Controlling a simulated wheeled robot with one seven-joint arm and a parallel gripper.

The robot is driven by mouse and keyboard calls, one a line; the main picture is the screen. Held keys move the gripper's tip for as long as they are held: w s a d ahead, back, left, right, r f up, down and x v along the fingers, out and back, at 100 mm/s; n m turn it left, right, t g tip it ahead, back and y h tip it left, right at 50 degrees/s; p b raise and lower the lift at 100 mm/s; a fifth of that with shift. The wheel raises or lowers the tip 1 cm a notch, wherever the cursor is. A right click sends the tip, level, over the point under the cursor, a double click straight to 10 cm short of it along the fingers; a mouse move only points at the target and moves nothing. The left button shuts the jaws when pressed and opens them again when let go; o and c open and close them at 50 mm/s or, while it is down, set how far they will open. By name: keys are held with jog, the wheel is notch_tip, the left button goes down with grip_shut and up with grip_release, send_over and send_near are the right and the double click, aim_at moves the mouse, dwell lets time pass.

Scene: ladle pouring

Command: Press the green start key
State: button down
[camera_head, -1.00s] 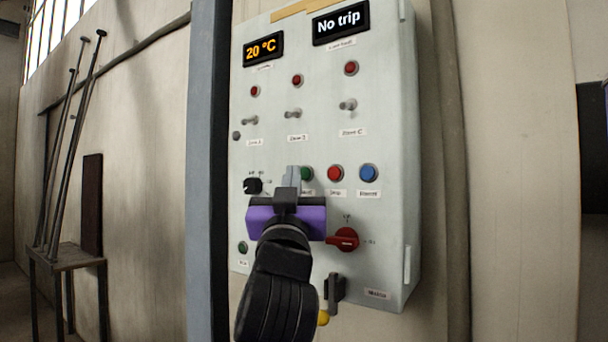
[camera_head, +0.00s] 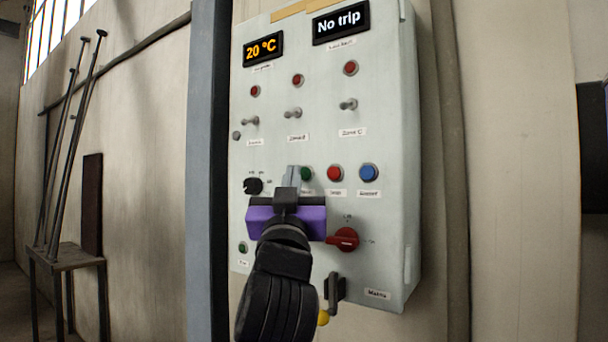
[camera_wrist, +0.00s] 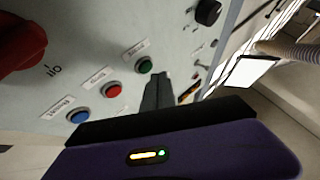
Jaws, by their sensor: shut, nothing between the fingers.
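The green key (camera_head: 306,174) is on the control panel (camera_head: 390,230), left of a red key and a blue key. In the head view my gripper (camera_head: 292,172) partly covers its left side. In the wrist view the green key (camera_wrist: 144,66) shows whole, just above and left of the shut fingertips (camera_wrist: 158,80). The fingers are together and empty. The frames do not clearly show whether the fingertips touch the panel. Another green button (camera_head: 243,248) sits low on the panel's left side.
Beside the green key are the red key (camera_head: 334,173), blue key (camera_head: 368,172) and black knob (camera_head: 253,186). A red rotary switch (camera_head: 345,239) and a dark lever (camera_head: 334,289) sit lower right. Displays read 20 °C (camera_head: 263,48) and No trip (camera_head: 341,22).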

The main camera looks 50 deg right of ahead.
jog(key=shift+d, duration=0.2)
jog(key=shift+d, duration=0.25)
jog(key=shift+d, duration=0.35)
dwell(0.9)
jog(key=shift+a, duration=0.8)
jog(key=a+b, duration=0.2)
jog(key=a, duration=0.3)
jog(key=shift+b, duration=0.35)
